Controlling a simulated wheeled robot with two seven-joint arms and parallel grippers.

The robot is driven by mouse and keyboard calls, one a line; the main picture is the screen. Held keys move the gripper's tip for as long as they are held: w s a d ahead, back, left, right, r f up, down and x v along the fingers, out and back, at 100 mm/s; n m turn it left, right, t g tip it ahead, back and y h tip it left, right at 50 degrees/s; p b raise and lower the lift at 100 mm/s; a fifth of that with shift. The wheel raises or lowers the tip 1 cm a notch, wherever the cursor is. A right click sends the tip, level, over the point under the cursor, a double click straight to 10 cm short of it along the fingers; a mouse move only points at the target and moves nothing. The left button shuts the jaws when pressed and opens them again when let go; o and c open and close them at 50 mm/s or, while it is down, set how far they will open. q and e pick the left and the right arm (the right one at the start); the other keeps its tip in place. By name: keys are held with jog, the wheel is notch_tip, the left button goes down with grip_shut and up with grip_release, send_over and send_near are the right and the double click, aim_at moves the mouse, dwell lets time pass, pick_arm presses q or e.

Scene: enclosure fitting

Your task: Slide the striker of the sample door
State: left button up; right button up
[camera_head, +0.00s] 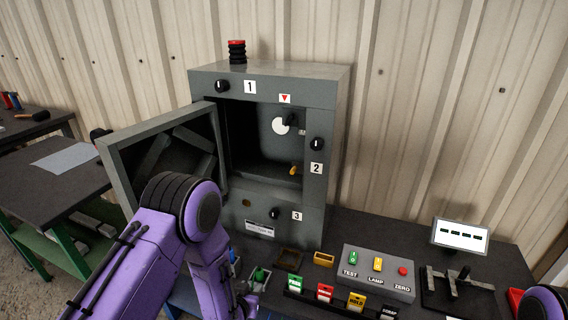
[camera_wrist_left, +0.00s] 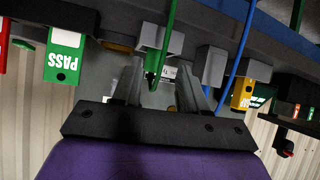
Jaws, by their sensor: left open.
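The grey cabinet (camera_head: 270,73) stands at the back of the bench, with its door (camera_head: 112,165) swung open to the left. No part is clearly recognisable as the striker. A small yellow-orange piece (camera_head: 294,170) shows at the lower right of the dark opening. In the left wrist view my left gripper (camera_wrist_left: 165,85) is open. A green connector with its cable (camera_wrist_left: 153,80) appears between or behind the fingers. My right gripper is out of view.
Black knobs numbered 1, 2 and 3 are on the cabinet front (camera_head: 262,198). In front stand a button box (camera_head: 377,288), coloured tags such as PASS (camera_head: 294,283), and a small brown tray (camera_head: 289,262). A small display (camera_head: 460,236) is at right. Blue and green cables cross the wrist view.

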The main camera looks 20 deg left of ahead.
pick_arm(q)
jog(key=w+d+r+m+t+p, duration=0.1)
jog(key=w+r+m+t, duration=0.15)
jog(key=w+r, duration=0.65)
jog(key=m+t+h+p, duration=0.1)
jog(key=m+t+h, duration=0.1)
jog(key=t, duration=0.2)
send_near(291, 173)
jog(key=w+p, duration=0.1)
jog(key=w, duration=0.3)
jog(key=w+p, duration=0.1)
jog(key=w, duration=0.4)
jog(key=shift+w+d+f, duration=0.1)
jog(key=shift+w+f, duration=0.1)
jog(key=shift+f, duration=0.05)
jog(key=shift+w, duration=0.4)
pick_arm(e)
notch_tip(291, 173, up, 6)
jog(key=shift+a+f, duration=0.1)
pick_arm(q)
grip_shut()
